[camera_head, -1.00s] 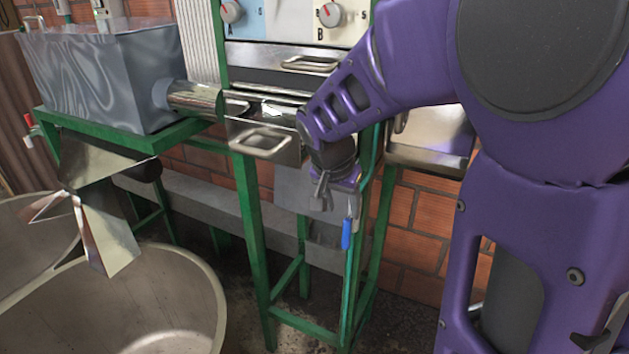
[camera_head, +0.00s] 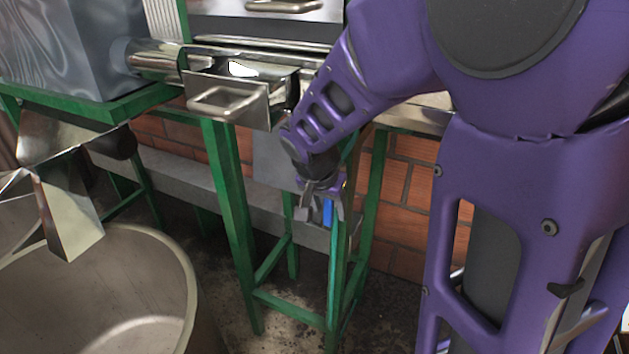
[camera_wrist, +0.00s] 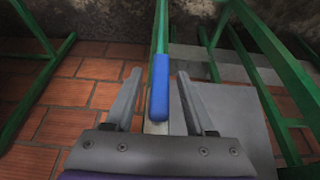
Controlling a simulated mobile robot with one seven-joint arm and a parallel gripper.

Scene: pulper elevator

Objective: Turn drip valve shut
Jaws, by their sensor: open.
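The drip valve's blue handle (camera_head: 327,213) hangs upright in front of a green stand leg, below the steel tray. In the wrist view the blue handle (camera_wrist: 160,84) lies between the two fingers of my gripper (camera_wrist: 156,92), with a gap on each side. My gripper (camera_head: 314,201) is open, pointing down beside the handle in the head view. The valve body itself is hidden behind my wrist.
The green metal stand (camera_head: 225,190) has legs close around my gripper. A steel drawer with a handle (camera_head: 228,101) is above left. A large round tub (camera_head: 185,262) stands at lower left. A brick wall (camera_head: 400,210) is behind.

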